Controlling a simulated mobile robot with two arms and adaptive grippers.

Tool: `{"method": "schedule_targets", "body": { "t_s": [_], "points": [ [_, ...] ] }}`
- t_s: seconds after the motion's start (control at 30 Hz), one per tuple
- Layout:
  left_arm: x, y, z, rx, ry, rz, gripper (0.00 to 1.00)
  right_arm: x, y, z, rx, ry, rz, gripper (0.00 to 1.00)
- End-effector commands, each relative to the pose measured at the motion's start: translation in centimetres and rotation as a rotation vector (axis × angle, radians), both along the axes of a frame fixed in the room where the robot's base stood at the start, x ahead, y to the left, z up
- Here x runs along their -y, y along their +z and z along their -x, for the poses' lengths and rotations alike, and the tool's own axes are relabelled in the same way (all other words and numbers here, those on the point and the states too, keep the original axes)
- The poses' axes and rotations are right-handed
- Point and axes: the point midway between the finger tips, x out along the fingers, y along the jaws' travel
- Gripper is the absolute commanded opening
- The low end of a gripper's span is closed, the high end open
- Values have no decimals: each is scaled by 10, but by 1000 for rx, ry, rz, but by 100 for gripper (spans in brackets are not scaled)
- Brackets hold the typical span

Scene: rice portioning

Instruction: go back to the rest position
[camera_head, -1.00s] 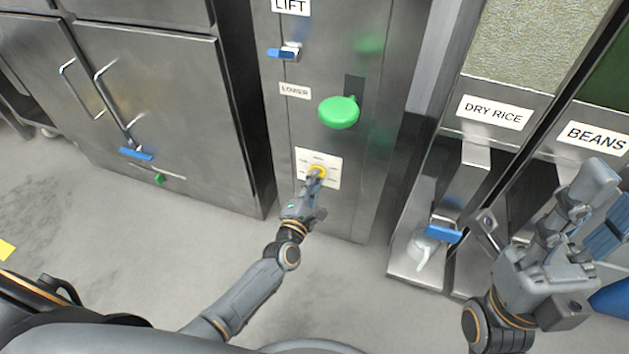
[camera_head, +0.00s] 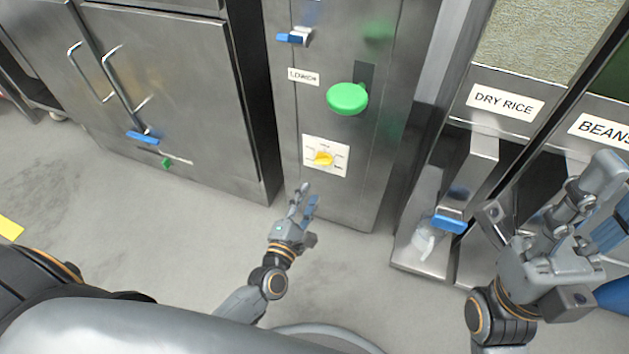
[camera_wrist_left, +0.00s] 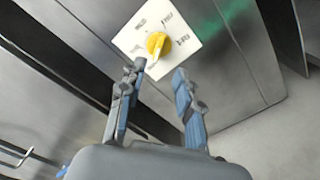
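My left gripper (camera_head: 304,200) is in front of and below the yellow knob (camera_head: 323,158) on its white label plate (camera_head: 340,152), clear of both. In the left wrist view the two fingers of the left gripper (camera_wrist_left: 160,85) stand apart with nothing between them, and the yellow knob (camera_wrist_left: 157,44) shows beyond their tips. My right gripper (camera_head: 590,190) is at the right edge, in front of the dispensers. Its fingers overlap in the head view, so its opening is unclear.
A green button (camera_head: 347,98) and a blue lever (camera_head: 293,38) are on the steel panel. The DRY RICE dispenser (camera_head: 482,143) with a blue handle (camera_head: 449,224) stands to the right. A steel cabinet (camera_head: 190,90) is at left. The floor (camera_head: 150,215) at left is mostly clear.

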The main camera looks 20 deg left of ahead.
Motion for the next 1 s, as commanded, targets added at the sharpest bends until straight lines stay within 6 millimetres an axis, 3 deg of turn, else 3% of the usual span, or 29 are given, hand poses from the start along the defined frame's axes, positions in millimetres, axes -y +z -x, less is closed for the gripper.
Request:
{"method": "schedule_targets", "body": {
  "t_s": [0.2, 0.8, 0.9, 1.0],
  "points": [
    [0, 0, 21, 0, -1, 1, 34, 0, 0, 0, 1, 0, 1, 40],
    [0, 1, 22, -1, -1, -4, 34, 0, 1, -1, -4, 0, 2, 40],
    [0, 3, 24, -23, -11, -53, 34, -6, 0, -19, -64, -3, 21, 40],
    [2, 3, 30, -78, -43, -177, 34, -17, -10, -61, -209, -9, 68, 40]
  ]
}}
